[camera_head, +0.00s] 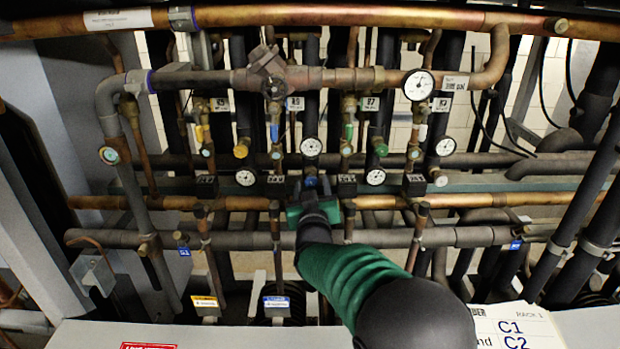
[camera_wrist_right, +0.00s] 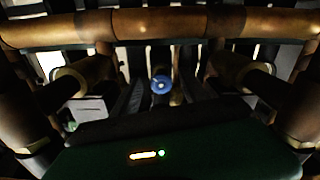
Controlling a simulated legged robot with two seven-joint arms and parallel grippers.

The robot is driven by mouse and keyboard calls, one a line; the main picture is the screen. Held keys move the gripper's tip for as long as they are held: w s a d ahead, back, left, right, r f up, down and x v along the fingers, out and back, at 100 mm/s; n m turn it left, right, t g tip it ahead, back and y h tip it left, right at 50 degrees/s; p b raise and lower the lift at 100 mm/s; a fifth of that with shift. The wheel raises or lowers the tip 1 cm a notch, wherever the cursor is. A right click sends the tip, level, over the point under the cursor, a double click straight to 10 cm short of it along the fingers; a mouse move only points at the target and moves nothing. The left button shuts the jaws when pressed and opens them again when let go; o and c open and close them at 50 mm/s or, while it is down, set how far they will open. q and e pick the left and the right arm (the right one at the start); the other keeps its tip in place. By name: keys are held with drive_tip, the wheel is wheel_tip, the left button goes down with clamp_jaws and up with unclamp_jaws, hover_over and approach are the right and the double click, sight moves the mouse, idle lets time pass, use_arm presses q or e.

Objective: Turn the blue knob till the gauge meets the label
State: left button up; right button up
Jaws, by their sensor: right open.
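The blue knob (camera_wrist_right: 161,84) faces the right wrist camera as a small round disc near the middle of that view. In the head view, a bit of blue (camera_head: 311,181) shows just past my right gripper (camera_head: 312,190), which covers most of that area. The right gripper is open, its dark fingers on either side of the knob in the wrist view; contact cannot be told. A white gauge (camera_head: 311,147) sits just above it. A larger gauge (camera_head: 418,85) sits upper right, beside a white label (camera_head: 455,82). Their needles are too small to read. My left gripper is out of view.
A copper pipe (camera_wrist_right: 160,24) crosses above the knob in the wrist view, with brass fittings at both sides. Several gauges, valves and coloured knobs crowd the rack. A thick horizontal pipe (camera_head: 460,237) runs below the gripper. A white panel (camera_head: 225,335) lies along the bottom.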

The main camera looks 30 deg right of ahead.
drive_tip(key=shift+w+d, duration=0.75)
drive_tip(key=shift+a, duration=0.5)
drive_tip(key=shift+a+r, duration=0.15)
drive_tip(key=shift+a, duration=0.25)
drive_tip(key=c, duration=0.5)
drive_tip(key=shift+c, duration=1.1)
drive_tip(key=shift+s+d, duration=0.2)
drive_tip(key=shift+d, duration=0.3)
clamp_jaws()
drive_tip(key=shift+w+a, duration=0.1)
drive_tip(key=shift+a, duration=0.2)
drive_tip(key=shift+d+f+m+b, duration=0.15)
drive_tip(key=shift+f+m+b, duration=0.2)
drive_tip(key=shift+m+b, duration=0.6)
drive_tip(key=m+b, duration=0.4)
drive_tip(key=b, duration=0.1)
drive_tip(key=shift+f+m+b, duration=0.1)
drive_tip(key=shift+m+b, duration=0.25)
drive_tip(key=m+b, duration=0.3)
drive_tip(key=shift+m, duration=0.3)
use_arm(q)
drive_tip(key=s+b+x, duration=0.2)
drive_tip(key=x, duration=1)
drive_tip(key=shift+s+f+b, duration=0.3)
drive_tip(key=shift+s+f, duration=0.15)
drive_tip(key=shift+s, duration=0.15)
use_arm(e)
drive_tip(key=shift+m, duration=2.2)
drive_tip(key=shift+r, duration=0.2)
